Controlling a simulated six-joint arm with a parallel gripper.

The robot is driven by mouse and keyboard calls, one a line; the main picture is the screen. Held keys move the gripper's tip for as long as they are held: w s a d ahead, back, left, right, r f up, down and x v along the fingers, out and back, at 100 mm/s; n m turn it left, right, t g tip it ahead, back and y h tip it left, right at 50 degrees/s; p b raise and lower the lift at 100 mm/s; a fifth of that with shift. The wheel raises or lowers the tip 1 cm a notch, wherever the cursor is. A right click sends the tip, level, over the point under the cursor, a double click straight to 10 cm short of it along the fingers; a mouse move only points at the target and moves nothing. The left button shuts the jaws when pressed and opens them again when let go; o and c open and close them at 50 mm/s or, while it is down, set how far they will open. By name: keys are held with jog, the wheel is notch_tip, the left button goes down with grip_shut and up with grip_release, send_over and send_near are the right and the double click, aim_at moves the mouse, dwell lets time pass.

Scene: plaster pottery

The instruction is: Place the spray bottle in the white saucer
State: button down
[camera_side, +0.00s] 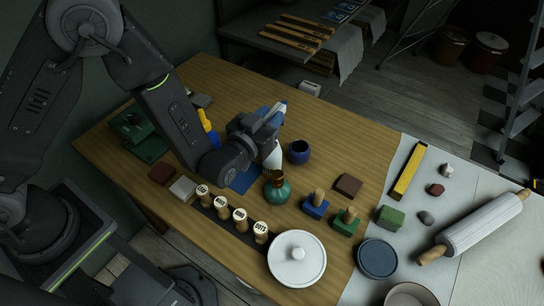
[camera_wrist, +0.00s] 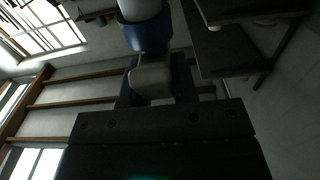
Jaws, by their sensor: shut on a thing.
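The spray bottle, white with blue parts, shows in the side view (camera_side: 273,158), partly hidden by my gripper (camera_side: 262,128). My gripper is shut on it and holds it near the middle of the wooden table; I cannot tell whether its lower end touches the table. In the wrist view its blue and white parts (camera_wrist: 147,36) show at the top centre, and the dark gripper body fills the bottom. A round white dish (camera_side: 284,277) with a raised knob at its middle lies at the table's front edge, below and right of the gripper; it is the nearest match to the white saucer.
A grey-blue plate (camera_side: 377,258), a pale bowl (camera_side: 411,296) and a rolling pin (camera_side: 480,226) are at the right.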

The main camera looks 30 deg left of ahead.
jog(key=shift+r, duration=0.15)
notch_tip(320, 180, up, 10)
jog(key=shift+w+f, duration=0.1)
jog(key=shift+f, duration=0.15)
jog(key=shift+w+a+r, duration=0.1)
jog(key=shift+a+r, duration=0.15)
jog(key=shift+a, duration=0.05)
jog(key=w+a+r+n+g+y, duration=0.1)
jog(key=w+a+r+n+y, duration=0.25)
jog(key=a+y, duration=0.5)
notch_tip(320, 180, down, 10)
jog(key=a+n+h, duration=0.1)
jog(key=a, duration=0.1)
jog(key=shift+w+h, duration=0.15)
jog(key=shift+h, duration=0.2)
jog(key=shift+a+f, duration=0.1)
jog(key=shift+f, duration=0.05)
